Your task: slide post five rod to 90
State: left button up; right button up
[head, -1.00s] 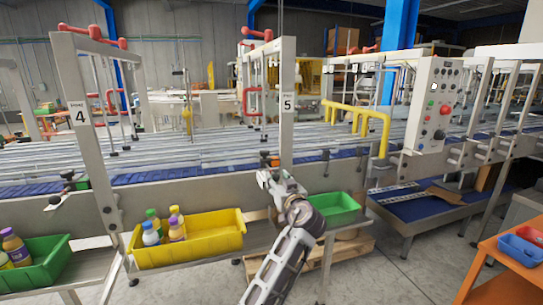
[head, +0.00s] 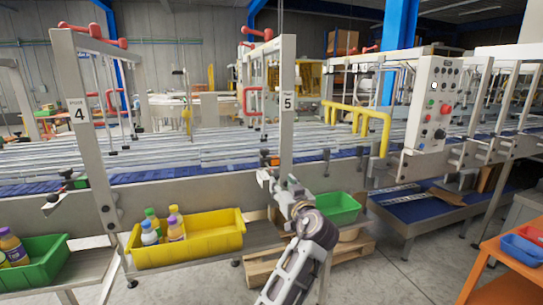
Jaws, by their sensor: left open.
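Post five (head: 287,110) is the upright metal post with the "5" label, right of centre in the head view. A small orange-and-black fitting (head: 270,159) sits on the rail at its left side. My left gripper (head: 264,181) is open at the post's foot, in front of the conveyor's side plate, pointing up and left. The post five rod cannot be made out clearly; the gripper and wrist cover that area. I cannot tell whether the fingers touch anything. My right gripper is not in view.
Post four (head: 90,150) stands at left, with a dark-knobbed rod (head: 54,201) at its foot. A yellow bin (head: 205,243) with several bottles and green bins (head: 338,208) sit below the conveyor. A control box (head: 432,105) and yellow guard rail (head: 375,115) stand right.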

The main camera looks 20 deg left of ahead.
pick_arm(q)
jog(key=shift+s+d, duration=0.3)
jog(key=shift+s, duration=0.25)
